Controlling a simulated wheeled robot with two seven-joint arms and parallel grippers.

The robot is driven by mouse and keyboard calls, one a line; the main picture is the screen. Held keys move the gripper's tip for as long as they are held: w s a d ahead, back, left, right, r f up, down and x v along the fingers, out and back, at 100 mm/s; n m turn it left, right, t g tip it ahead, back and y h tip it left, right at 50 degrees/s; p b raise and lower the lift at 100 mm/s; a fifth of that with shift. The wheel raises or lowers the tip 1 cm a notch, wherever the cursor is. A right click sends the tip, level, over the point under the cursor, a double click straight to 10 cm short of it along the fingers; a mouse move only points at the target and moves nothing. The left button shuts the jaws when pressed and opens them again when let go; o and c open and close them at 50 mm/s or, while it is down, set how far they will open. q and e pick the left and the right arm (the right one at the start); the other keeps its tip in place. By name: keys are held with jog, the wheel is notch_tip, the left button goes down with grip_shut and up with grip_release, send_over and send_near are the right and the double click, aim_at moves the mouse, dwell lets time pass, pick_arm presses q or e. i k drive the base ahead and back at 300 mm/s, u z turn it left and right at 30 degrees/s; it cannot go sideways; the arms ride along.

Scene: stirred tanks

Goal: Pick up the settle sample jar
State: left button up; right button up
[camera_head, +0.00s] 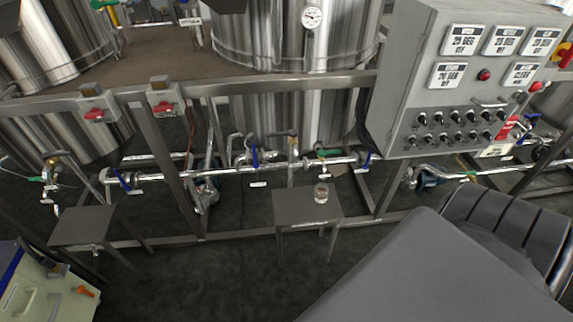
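A small clear jar (321,192) with a pale band stands upright on a small grey metal stand (288,207) in the lower middle of the head view. It looks like the settle sample jar, but any writing on it is too small to read. The jar stands toward the stand's right side, below the pipe run. Neither of my grippers shows, and nothing is touching the jar.
Steel pipes with blue-handled valves (254,157) run behind the stand. A grey control panel (437,110) is at the upper right. Another metal stand (80,226) is at left, near a cream box (40,287). A large grey body fills the lower right. Dark floor lies in front.

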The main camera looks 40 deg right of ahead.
aim_at(321, 192)
jog(key=u, duration=1.55)
jog(key=k, duration=1.4)
jog(key=z, duration=2.9)
